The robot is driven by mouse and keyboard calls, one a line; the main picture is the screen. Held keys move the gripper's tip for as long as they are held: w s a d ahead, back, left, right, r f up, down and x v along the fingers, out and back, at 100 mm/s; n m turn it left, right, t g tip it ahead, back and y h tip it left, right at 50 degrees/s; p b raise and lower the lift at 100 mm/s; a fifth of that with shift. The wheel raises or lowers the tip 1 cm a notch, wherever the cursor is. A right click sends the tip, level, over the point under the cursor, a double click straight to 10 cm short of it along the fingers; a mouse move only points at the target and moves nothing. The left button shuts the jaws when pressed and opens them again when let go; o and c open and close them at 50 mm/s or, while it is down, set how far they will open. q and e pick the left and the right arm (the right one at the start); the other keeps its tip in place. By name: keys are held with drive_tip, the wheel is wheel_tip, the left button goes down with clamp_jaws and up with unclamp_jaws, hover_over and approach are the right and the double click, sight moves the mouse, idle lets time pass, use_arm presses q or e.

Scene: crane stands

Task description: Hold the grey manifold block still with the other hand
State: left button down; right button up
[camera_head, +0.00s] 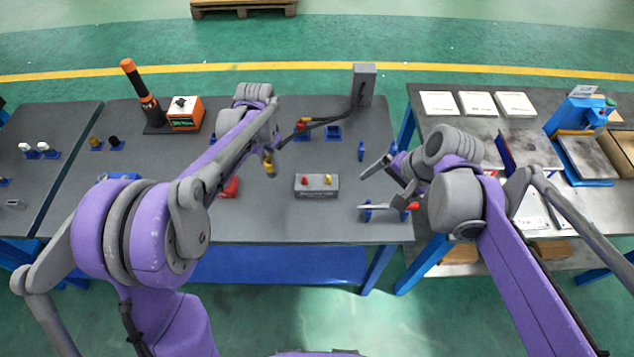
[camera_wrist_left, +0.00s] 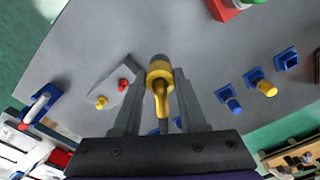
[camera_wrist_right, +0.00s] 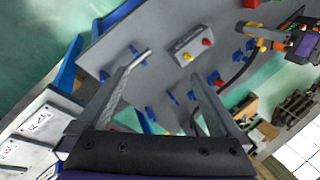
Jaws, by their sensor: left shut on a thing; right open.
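The grey manifold block (camera_head: 317,185), with a red and a yellow fitting on top, lies on the dark bench. It also shows in the left wrist view (camera_wrist_left: 112,83) and the right wrist view (camera_wrist_right: 191,45). My left gripper (camera_head: 269,160) is shut on a yellow fitting (camera_wrist_left: 160,72), held up and to the left of the block in the head view. A dark hose seems to run to it. My right gripper (camera_head: 365,186) is open, to the right of the block and apart from it. Nothing shows between its fingers (camera_wrist_right: 163,72).
A grey post (camera_head: 363,86) with dark hoses stands at the back. Blue stands (camera_head: 333,132) with fittings are behind the block. A pale rod (camera_head: 388,207) with a red end lies in blue holders near the bench's right edge. A red object (camera_head: 231,188) sits left.

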use_arm(q)
drive_tip(key=a+n, duration=0.1)
drive_tip(key=n, duration=0.1)
drive_tip(key=s+a+f+n+p, duration=0.1)
drive_tip(key=a+n, duration=0.1)
drive_tip(key=a+f+n, duration=0.1)
drive_tip(key=a+n, duration=0.1)
drive_tip(key=shift+s+f+n, duration=0.1)
drive_tip(key=shift+s+n, duration=0.2)
drive_tip(key=shift+n, duration=0.1)
use_arm(e)
drive_tip(key=s+d+n+t+h, duration=0.3)
drive_tip(key=s+n, duration=0.4)
drive_tip(key=s, duration=0.1)
drive_tip(key=shift+s+f+n+h, duration=0.2)
drive_tip(key=shift+f+n+h, duration=0.1)
drive_tip(key=shift+f, duration=0.15)
drive_tip(key=shift+d, duration=0.1)
